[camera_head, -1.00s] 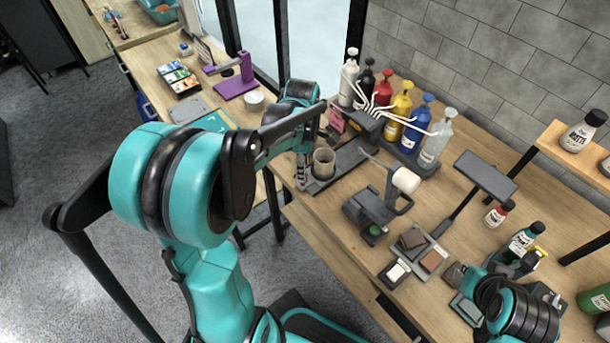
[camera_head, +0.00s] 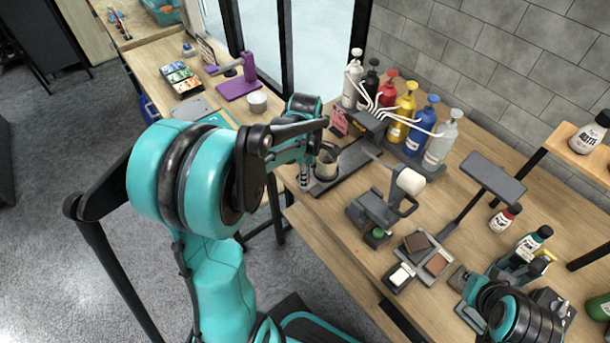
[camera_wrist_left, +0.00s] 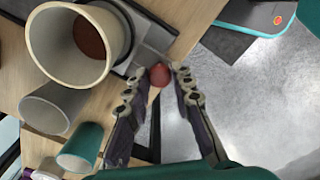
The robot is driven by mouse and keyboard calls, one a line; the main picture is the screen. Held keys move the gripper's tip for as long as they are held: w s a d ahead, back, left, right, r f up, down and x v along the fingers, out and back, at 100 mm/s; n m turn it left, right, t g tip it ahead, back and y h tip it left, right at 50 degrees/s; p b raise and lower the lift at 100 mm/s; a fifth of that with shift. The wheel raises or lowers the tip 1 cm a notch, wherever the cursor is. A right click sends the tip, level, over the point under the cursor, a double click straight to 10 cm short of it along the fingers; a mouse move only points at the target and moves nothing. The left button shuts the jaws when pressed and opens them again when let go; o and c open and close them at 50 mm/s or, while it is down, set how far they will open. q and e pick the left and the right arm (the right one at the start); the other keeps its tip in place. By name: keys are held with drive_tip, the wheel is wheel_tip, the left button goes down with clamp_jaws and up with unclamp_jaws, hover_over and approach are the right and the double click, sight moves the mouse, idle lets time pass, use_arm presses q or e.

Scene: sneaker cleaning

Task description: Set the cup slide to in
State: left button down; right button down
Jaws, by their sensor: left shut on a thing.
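In the left wrist view the cup (camera_wrist_left: 78,42) is large at upper left, with reddish brown showing inside. A small red knob (camera_wrist_left: 159,75) shows beside the plate. My left gripper (camera_head: 304,182) is at the near left side of the cup. In the left wrist view its fingers (camera_wrist_left: 159,82) are closed on the red knob, apart from the cup. My right arm shows at lower right; its fingers are not clear.
Several coloured pump bottles (camera_head: 404,113) with white tubes stand behind the slide. A dark stand with a white roller (camera_head: 410,181) is to its right. A purple stand (camera_head: 239,84) is at back left. Bare tabletop (camera_head: 335,228) lies in front of the slide.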

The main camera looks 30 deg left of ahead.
use_arm(q)
drive_tip(key=w+d, duration=0.2)
drive_tip(key=w, duration=0.3)
drive_tip(key=w+d+p, duration=0.1)
drive_tip(key=w+d, duration=0.1)
drive_tip(key=w, duration=0.3)
drive_tip(key=w+d, duration=0.2)
drive_tip(key=w, duration=0.3)
drive_tip(key=shift+d, duration=0.1)
drive_tip(key=shift+p, duration=0.3)
drive_tip(key=shift+w, duration=0.1)
drive_tip(key=c, duration=1.3)
unclamp_jaws()
drive_tip(key=shift+w+d, duration=0.1)
